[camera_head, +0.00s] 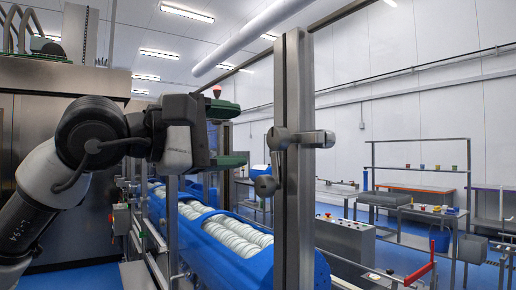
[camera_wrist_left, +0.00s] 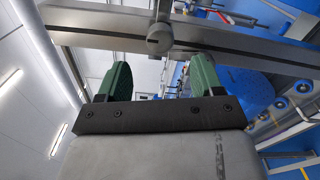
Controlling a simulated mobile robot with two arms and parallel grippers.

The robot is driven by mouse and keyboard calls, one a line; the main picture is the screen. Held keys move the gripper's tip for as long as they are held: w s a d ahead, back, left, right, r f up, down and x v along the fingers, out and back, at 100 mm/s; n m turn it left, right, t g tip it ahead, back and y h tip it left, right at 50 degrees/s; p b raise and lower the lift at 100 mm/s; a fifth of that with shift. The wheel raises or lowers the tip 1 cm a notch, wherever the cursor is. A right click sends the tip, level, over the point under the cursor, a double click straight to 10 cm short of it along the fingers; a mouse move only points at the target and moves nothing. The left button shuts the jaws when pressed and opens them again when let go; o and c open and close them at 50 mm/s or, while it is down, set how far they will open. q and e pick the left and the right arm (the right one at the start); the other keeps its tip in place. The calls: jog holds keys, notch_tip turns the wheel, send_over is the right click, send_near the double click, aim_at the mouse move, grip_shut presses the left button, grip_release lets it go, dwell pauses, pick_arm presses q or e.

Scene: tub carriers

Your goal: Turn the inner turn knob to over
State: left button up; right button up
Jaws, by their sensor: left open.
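A steel post (camera_head: 293,220) stands in the middle of the head view. A grey turn knob (camera_head: 278,138) sits on its left side, with a shaft running through to the right. A second grey piece (camera_head: 266,186) sits lower on the post. I cannot tell for sure which one is the inner knob. My left gripper (camera_head: 236,135) is open, its green fingers one above the other, left of the upper knob and apart from it. In the left wrist view a round grey knob (camera_wrist_left: 160,38) lies ahead of the open fingers, nothing between them. My right gripper is out of view.
A blue trough (camera_head: 225,250) with rows of white round items runs below and behind the post. A grey control box (camera_head: 345,238) stands at the right. Tables and a shelf (camera_head: 418,168) are farther back. Blue floor lies between them.

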pick_arm(q)
jog(key=shift+v, duration=1.3)
